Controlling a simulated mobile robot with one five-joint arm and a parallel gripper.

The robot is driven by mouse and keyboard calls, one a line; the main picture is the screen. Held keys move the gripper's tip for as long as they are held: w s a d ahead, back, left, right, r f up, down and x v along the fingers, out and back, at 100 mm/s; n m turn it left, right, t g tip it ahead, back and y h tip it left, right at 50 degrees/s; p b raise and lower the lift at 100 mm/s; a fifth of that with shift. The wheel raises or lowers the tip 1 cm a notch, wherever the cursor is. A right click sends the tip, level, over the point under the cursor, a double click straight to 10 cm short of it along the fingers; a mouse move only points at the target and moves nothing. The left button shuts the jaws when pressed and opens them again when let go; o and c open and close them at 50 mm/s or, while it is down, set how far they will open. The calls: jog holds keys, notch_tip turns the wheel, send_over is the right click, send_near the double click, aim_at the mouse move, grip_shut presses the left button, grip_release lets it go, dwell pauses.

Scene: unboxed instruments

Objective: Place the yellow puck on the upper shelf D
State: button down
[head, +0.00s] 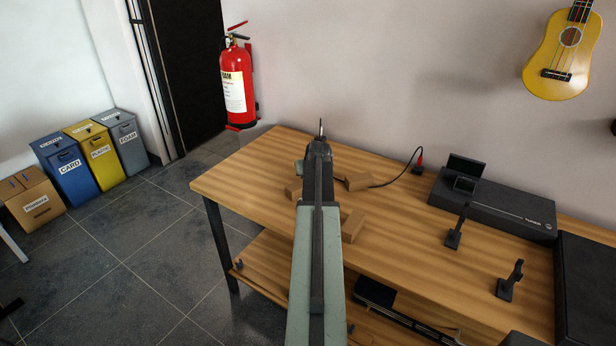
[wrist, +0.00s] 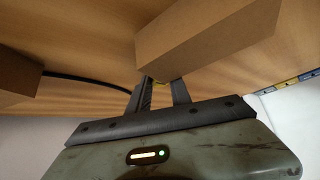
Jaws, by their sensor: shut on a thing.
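My gripper (head: 321,132) is above the back left part of the wooden table, with my arm stretched forward in the head view. The puck is hidden in the head view. I cannot make out any label for the upper shelf D.
Brown blocks (head: 353,226) lie around my arm on the wooden table (head: 245,175); one large brown block (wrist: 210,38) is close to the fingertips. A black cable, a black turntable-like unit (head: 490,203) and small black stands (head: 455,230) are to the right. A lower shelf (head: 265,265) runs underneath.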

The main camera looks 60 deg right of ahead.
jog(key=c, duration=1.2)
grip_release()
jog(key=shift+o, duration=0.2)
jog(key=p+v, duration=0.3)
jog(key=v, duration=0.1)
jog(key=p+v, duration=0.3)
jog(key=v, duration=0.1)
jog(key=shift+d+r+p, duration=0.1)
jog(key=shift+d+p, duration=0.15)
jog(key=shift+p, duration=0.1)
jog(key=shift+s, duration=0.1)
